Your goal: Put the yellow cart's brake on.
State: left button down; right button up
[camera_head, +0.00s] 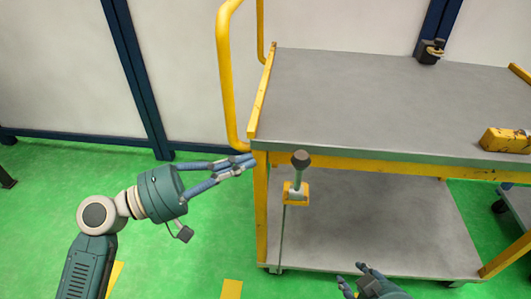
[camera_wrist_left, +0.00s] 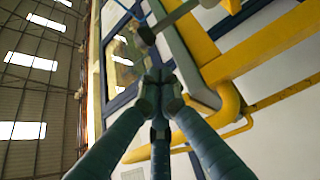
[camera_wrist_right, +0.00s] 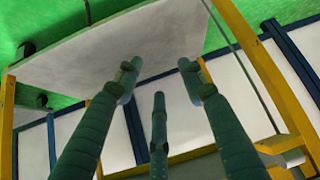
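The yellow cart (camera_head: 258,200) has grey shelves and a yellow push handle (camera_head: 226,85) at its left end. On its near side, a short upright lever with a dark knob (camera_head: 300,159) rises from a yellow bracket (camera_head: 296,193); it looks like the brake lever. My left gripper (camera_head: 248,162) is at the cart's near left corner, left of the knob and apart from it. Its fingertips meet in the left wrist view (camera_wrist_left: 160,88), with nothing seen between them. My right gripper (camera_head: 360,273) is low in front of the lower shelf; its fingers are spread and empty in the right wrist view (camera_wrist_right: 158,85).
A yellow block-like object (camera_head: 506,140) lies on the top shelf (camera_head: 370,100) at right. A small dark device (camera_head: 430,52) is at the shelf's far edge. Blue-framed white wall panels (camera_head: 65,70) stand behind. Green floor (camera_head: 40,200) is open at left.

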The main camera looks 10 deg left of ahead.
pick_arm(q)
jog(key=r, duration=0.1)
send_over(299, 178)
jog(key=w+a, duration=0.3)
jog(key=shift+a, duration=0.15)
pick_arm(e)
jog(key=shift+s+d+f, duration=0.2)
jog(key=shift+s+f, duration=0.25)
jog(key=shift+s, duration=0.25)
